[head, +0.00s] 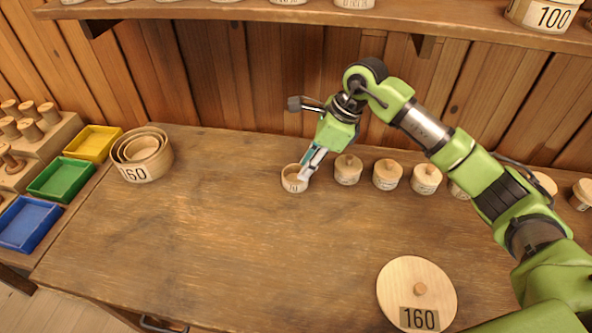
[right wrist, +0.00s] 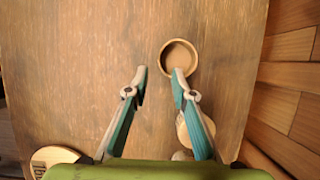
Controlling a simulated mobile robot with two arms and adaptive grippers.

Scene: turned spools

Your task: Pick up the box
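A small round wooden box (head: 290,186) without a lid stands upright on the table by the back, left of a row of lidded boxes. It also shows in the right wrist view (right wrist: 179,57), its inside empty. My right gripper (head: 310,168) is just above and beside it, pointing down. In the right wrist view the right gripper (right wrist: 159,72) is open with nothing between its fingers. One fingertip overlaps the box's near rim there; I cannot tell whether it touches. My left gripper is not in view.
Several lidded round boxes (head: 387,174) stand in a row right of the box. Nested open boxes (head: 145,168) marked 160 stand at the left. A large lid (head: 405,280) marked 160 lies at the front right. A shelf (head: 300,14) overhangs the back. The table's middle is clear.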

